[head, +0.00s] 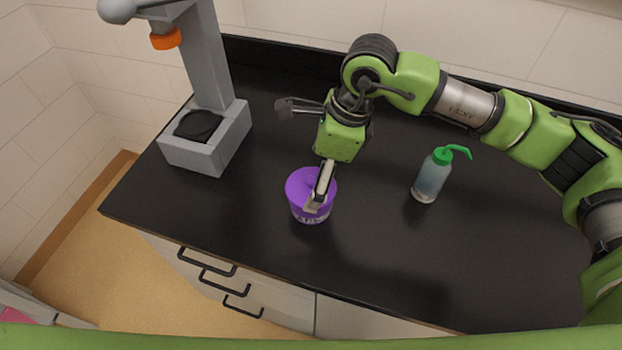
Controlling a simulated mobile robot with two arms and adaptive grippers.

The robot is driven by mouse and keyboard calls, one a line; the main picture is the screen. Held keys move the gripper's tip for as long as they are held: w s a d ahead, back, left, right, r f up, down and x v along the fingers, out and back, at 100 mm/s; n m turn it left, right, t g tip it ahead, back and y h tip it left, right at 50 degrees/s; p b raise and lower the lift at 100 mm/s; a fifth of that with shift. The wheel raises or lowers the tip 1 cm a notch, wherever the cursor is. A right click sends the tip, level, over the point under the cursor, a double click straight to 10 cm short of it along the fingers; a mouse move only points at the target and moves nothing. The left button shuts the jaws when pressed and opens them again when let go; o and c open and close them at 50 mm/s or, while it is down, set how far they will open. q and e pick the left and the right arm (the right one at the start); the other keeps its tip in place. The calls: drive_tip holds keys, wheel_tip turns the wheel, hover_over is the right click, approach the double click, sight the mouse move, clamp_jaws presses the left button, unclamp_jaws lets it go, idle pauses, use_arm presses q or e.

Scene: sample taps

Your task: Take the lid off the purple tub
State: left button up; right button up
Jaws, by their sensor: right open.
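The purple tub (311,215) stands upright on the black counter, near its front edge, in the head view. Its purple lid (299,187) is on top. My right gripper (317,200) comes down over the lid from behind, its fingers over the lid's middle and right part. It is open. The fingers hide part of the lid, and I cannot tell whether they touch it. My left gripper is not in view.
A grey stand (207,135) with an orange nozzle is at the back left of the black counter (270,245). A wash bottle (431,178) with a green cap stands right of the tub. The counter between them is clear. Drawers with black handles are below the front edge.

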drive_tip(key=shift+x, duration=0.8)
drive_tip(key=shift+s+d, duration=0.1)
drive_tip(key=shift+s, duration=0.1)
drive_tip(key=c, duration=2.6)
drive_tip(key=shift+w+f, duration=0.15)
